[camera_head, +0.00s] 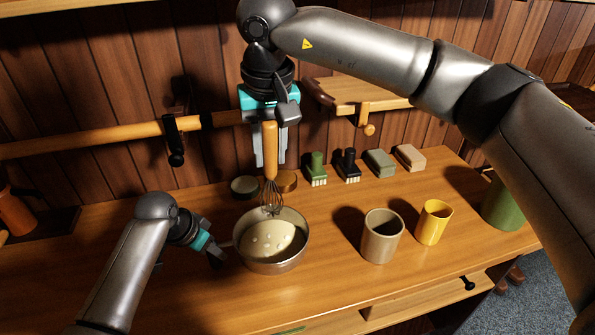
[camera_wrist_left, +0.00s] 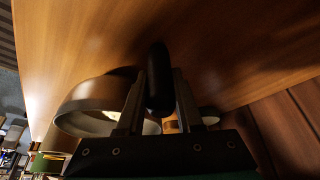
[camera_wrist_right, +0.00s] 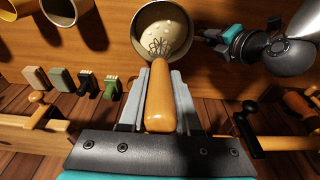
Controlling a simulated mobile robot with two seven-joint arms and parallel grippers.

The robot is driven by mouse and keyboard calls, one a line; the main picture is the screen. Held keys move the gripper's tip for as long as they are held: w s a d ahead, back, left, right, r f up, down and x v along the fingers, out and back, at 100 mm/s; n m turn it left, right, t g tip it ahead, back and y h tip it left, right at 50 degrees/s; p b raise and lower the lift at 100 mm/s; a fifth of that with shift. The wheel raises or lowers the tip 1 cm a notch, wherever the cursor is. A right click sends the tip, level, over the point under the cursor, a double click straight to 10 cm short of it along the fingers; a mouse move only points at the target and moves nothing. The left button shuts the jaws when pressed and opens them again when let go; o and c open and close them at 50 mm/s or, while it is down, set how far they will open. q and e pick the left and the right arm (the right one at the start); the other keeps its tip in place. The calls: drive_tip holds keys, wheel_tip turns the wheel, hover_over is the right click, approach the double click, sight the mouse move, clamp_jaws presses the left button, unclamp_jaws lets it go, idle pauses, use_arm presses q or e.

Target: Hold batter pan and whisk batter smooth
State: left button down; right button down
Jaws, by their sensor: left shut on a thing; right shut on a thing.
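The metal batter pan (camera_head: 271,265) stands on the wooden counter and holds pale batter (camera_head: 268,240) with several lighter lumps on it. My left gripper (camera_head: 219,254) is shut on the pan's dark handle (camera_wrist_left: 159,78), at the pan's left side. My right gripper (camera_head: 270,158) points down above the pan, shut on the wooden handle of the whisk (camera_head: 270,150). The whisk is upright and its wire head (camera_head: 272,197) is over the far part of the pan. The right wrist view also shows the whisk handle (camera_wrist_right: 160,100) between the fingers. I cannot tell whether the wires touch the batter.
A beige mug (camera_head: 382,238), a yellow cup (camera_head: 434,222) and a green container (camera_head: 505,205) stand to the right. Two brushes (camera_head: 316,170) and two blocks (camera_head: 380,163) line the back. Small round lids (camera_head: 244,187) sit behind the pan. The counter's front is clear.

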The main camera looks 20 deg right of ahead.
sight(270, 196)
drive_tip(key=shift+w+a, duration=0.3)
drive_tip(key=shift+w, duration=0.05)
drive_tip(key=shift+s+f, duration=0.2)
drive_tip(key=shift+f, duration=0.3)
drive_tip(key=shift+s+f, duration=0.15)
drive_tip(key=shift+f, duration=0.3)
drive_tip(key=f, duration=0.1)
drive_tip(key=s+f, duration=0.1)
drive_tip(key=f, duration=0.1)
drive_tip(key=shift+f, duration=0.1)
drive_tip(key=f, duration=0.2)
drive_tip(key=w+f, duration=0.1)
drive_tip(key=f, duration=0.2)
drive_tip(key=shift+w+f, duration=0.2)
drive_tip(key=shift+f, duration=0.65)
drive_tip(key=shift+w+f, duration=0.2)
drive_tip(key=shift+f, duration=0.65)
drive_tip(key=shift+s, duration=0.2)
